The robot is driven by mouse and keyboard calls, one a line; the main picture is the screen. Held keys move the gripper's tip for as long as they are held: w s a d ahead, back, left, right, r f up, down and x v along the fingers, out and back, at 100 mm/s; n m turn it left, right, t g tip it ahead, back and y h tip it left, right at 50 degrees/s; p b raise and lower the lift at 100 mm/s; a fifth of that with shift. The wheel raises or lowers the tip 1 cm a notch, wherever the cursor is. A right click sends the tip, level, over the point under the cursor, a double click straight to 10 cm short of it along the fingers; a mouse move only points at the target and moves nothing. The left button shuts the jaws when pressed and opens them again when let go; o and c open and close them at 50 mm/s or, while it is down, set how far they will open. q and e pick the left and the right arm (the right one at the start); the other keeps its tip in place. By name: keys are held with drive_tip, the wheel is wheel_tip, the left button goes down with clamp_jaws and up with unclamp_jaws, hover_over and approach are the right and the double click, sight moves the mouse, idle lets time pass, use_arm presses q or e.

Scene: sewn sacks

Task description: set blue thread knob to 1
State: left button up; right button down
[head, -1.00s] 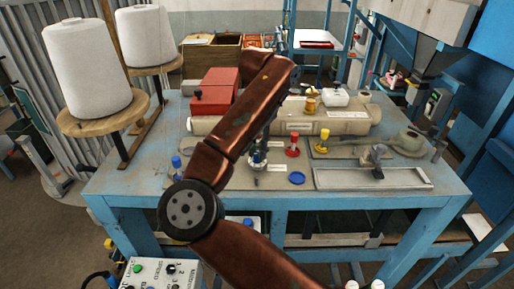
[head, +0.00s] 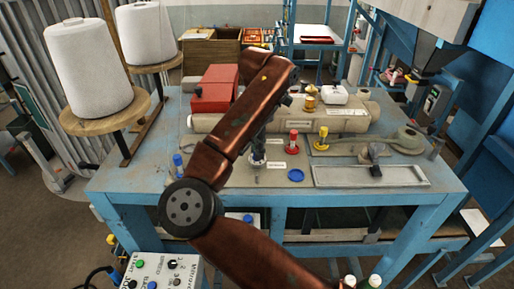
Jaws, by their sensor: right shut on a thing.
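My right gripper (head: 258,152) hangs below my copper-coloured arm, over the front middle of the blue table. It is shut on a small upright knob, which I take to be the blue thread knob; the fingers hide most of it, and its setting cannot be read. A red knob (head: 293,142) and a yellow knob (head: 322,139) stand just to the right of it. Another blue-topped piece (head: 178,161) stands farther left, near the arm. My left gripper is not in view.
Large white thread cones (head: 88,66) stand at left. A control box (head: 150,270) is at lower left.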

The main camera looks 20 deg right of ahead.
idle(0.3)
drive_tip(key=c, duration=1.8)
unclamp_jaws()
drive_tip(key=shift+w+a, duration=0.1)
drive_tip(key=shift+r, duration=0.1)
wheel_tip(320, 180, up, 12)
